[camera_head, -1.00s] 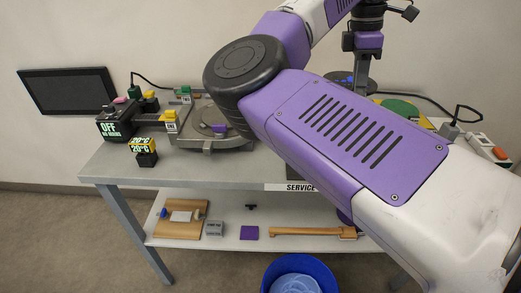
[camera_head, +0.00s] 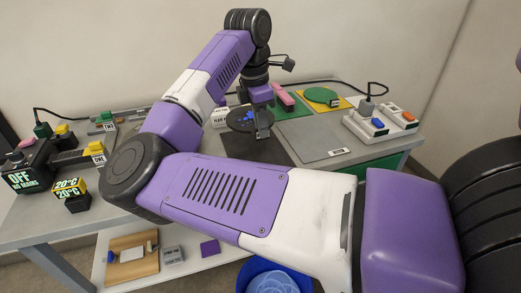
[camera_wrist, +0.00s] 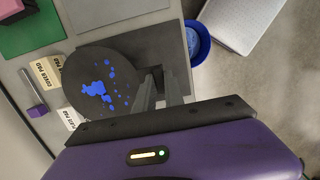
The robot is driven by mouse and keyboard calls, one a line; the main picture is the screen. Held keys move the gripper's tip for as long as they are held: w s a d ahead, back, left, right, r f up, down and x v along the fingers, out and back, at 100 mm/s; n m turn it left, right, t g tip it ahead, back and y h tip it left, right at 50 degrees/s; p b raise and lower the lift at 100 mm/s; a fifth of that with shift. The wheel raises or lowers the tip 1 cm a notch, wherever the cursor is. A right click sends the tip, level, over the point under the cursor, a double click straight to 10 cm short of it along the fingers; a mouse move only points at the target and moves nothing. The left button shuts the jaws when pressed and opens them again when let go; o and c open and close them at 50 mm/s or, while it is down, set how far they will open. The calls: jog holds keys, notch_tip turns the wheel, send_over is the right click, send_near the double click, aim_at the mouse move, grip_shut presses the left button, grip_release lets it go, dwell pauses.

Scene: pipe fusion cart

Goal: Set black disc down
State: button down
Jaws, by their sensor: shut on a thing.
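The black disc (camera_head: 240,120) has blue splotches on its upper face. My gripper (camera_head: 263,130) is shut on its edge and holds it out flat over the bench, by the dark square mat (camera_head: 252,150). In the wrist view the disc (camera_wrist: 100,88) lies left of the fingers (camera_wrist: 160,88), covering part of the dark mat (camera_wrist: 165,40) and the ends of the pad cards. I cannot tell how high the disc is above the surface.
Pad cards (camera_wrist: 47,75) lie beside the disc. A green mat (camera_head: 292,108) with a pink block (camera_head: 283,94), a yellow mat with a green disc (camera_head: 321,95) and a switch box (camera_head: 380,121) stand farther right. A blue bucket (camera_head: 275,280) is below.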

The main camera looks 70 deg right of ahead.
notch_tip(320, 180, down, 8)
jog(key=shift+f, duration=0.15)
dwell(0.3)
jog(key=shift+f, duration=0.2)
jog(key=c, duration=1.4)
grip_release()
jog(key=shift+c, duration=0.2)
jog(key=shift+r, duration=0.2)
jog(key=r, duration=0.8)
jog(key=w+a+r, duration=0.1)
jog(key=r, duration=0.3)
